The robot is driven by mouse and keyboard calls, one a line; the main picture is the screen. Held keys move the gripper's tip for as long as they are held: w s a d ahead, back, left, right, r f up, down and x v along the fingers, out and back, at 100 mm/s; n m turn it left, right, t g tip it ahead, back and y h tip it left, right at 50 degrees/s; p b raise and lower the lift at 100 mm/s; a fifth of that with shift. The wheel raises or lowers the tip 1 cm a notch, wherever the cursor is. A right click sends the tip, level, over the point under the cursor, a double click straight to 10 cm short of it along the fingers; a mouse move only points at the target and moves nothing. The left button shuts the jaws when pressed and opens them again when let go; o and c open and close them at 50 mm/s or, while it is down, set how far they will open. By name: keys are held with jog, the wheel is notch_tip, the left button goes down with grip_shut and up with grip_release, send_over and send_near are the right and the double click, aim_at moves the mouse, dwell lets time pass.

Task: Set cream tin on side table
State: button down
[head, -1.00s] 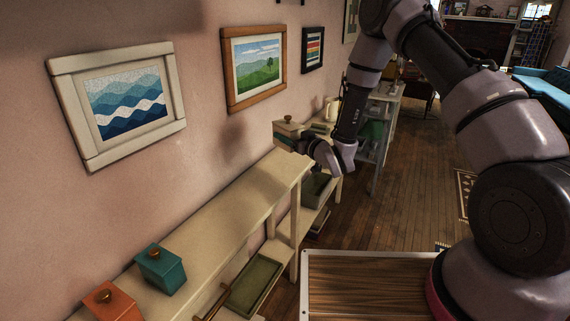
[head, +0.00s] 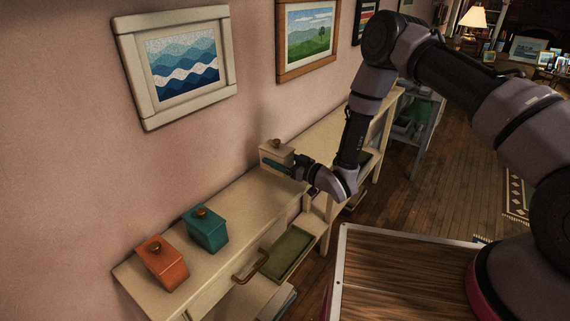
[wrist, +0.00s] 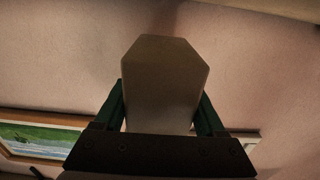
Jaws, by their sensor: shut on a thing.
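The cream tin (head: 275,158), with a brown knob on its lid, is held upright by my gripper (head: 283,166). In the wrist view the tin (wrist: 163,80) sits between the two green fingers of my gripper (wrist: 163,100), which are shut on its sides. A teal tin (head: 206,232) and an orange tin (head: 162,266), both with brown knobs, stand at the near end.
The table top between the teal tin and the cream tin is bare. A green tray (head: 287,256) lies on a lower level. Framed pictures hang above, including a wave picture (head: 183,68). My wood-topped base is at the lower right. Wood floor (head: 440,190) is open at right.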

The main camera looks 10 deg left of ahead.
jog(key=shift+f, duration=2.15)
jog(key=shift+f, duration=0.15)
grip_release()
